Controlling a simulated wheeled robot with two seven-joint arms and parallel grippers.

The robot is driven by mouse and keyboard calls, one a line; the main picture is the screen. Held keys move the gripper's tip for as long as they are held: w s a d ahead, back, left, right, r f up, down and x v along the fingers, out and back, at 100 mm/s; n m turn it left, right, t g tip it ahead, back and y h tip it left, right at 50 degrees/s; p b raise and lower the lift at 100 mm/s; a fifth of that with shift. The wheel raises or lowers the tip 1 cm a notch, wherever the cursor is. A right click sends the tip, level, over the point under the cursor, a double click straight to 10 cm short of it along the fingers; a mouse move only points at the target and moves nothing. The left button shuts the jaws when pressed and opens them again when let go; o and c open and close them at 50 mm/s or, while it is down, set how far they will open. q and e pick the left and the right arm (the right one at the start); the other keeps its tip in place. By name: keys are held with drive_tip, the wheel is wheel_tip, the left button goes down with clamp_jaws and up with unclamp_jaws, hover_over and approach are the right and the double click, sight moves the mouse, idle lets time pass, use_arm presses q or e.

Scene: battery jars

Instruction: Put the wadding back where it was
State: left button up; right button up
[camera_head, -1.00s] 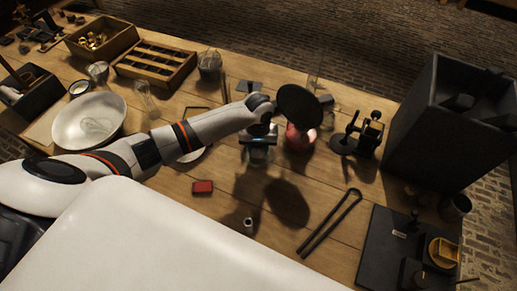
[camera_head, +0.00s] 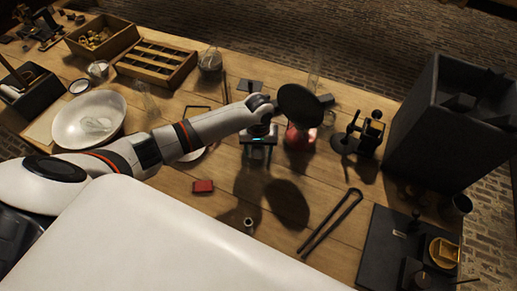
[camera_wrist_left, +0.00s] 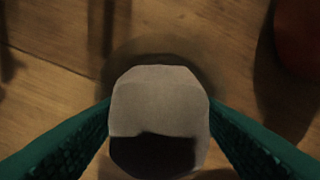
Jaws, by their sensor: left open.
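My left gripper (camera_head: 257,143) is over the middle of the table, pointing down. In the left wrist view its two teal fingers (camera_wrist_left: 160,135) are apart, one on each side of a pale grey, rounded lump (camera_wrist_left: 160,100) that looks like the wadding. The lump's lower part is in dark shade. I cannot tell whether the fingers touch it or what it rests on. In the head view the arm and gripper hide it. My right gripper is not in view.
A black disc (camera_head: 298,103) stands over a red object (camera_head: 299,138) just right of the gripper. A white bowl (camera_head: 66,130) and a compartmented wooden box (camera_head: 156,62) are left.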

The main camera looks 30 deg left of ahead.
use_arm(q)
wheel_tip(320, 180, up, 12)
drive_tip(key=shift+f, duration=0.1)
idle(0.6)
